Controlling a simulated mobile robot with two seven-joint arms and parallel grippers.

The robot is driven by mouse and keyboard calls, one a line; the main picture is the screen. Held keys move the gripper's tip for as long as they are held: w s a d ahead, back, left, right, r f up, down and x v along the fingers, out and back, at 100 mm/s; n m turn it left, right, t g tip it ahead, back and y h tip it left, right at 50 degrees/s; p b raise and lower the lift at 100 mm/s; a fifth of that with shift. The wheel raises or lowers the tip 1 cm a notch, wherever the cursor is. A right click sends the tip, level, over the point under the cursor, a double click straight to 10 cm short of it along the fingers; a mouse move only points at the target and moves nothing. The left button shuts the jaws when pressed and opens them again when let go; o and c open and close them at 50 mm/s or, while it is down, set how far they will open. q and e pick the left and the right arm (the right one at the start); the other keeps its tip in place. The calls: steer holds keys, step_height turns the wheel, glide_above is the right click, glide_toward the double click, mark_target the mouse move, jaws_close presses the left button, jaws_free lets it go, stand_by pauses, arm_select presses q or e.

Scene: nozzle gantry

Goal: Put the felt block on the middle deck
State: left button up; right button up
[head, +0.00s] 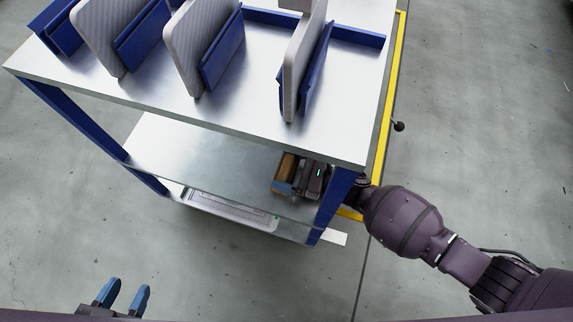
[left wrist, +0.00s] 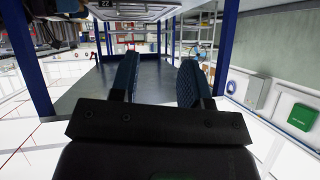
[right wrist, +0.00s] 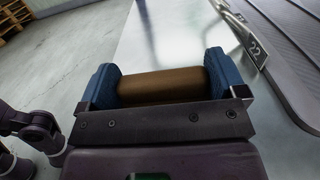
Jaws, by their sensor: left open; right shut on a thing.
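The felt block looks like a brown block (head: 285,172) at the right end of the middle deck (head: 215,165), under the top deck's front edge. My right gripper (head: 287,180) is shut on it, and the right wrist view shows the brown block (right wrist: 162,87) between both blue fingertips. I cannot tell whether the block touches the deck. The middle deck's rear part is hidden under the top deck. My left gripper (head: 123,294) is open and empty, low at the left in front of the cart. Its spread fingers also show in the left wrist view (left wrist: 157,82).
The top deck (head: 240,95) carries several grey panels in blue holders. A blue corner post (head: 338,195) stands close to my right arm. A grey tray (head: 232,208) lies below the middle deck. A yellow frame (head: 389,100) runs along the right. The deck left of the block is clear.

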steer(key=o, duration=0.7)
steer(key=shift+f, duration=0.1)
steer(key=shift+c, duration=0.2)
steer(key=shift+r, duration=0.25)
steer(key=p+v, duration=0.1)
steer(key=v, duration=0.9)
steer(key=shift+s+d+p, duration=0.15)
steer(key=shift+d+p, duration=0.15)
steer(key=shift+d, duration=0.05)
arm_select(q)
steer(key=shift+d+g, duration=0.2)
steer(key=shift+g, duration=0.2)
arm_select(e)
steer(key=shift+s+d, duration=0.2)
steer(key=shift+d, duration=0.4)
arm_select(q)
steer(key=shift+a+r, duration=0.1)
steer(key=shift+r, duration=0.05)
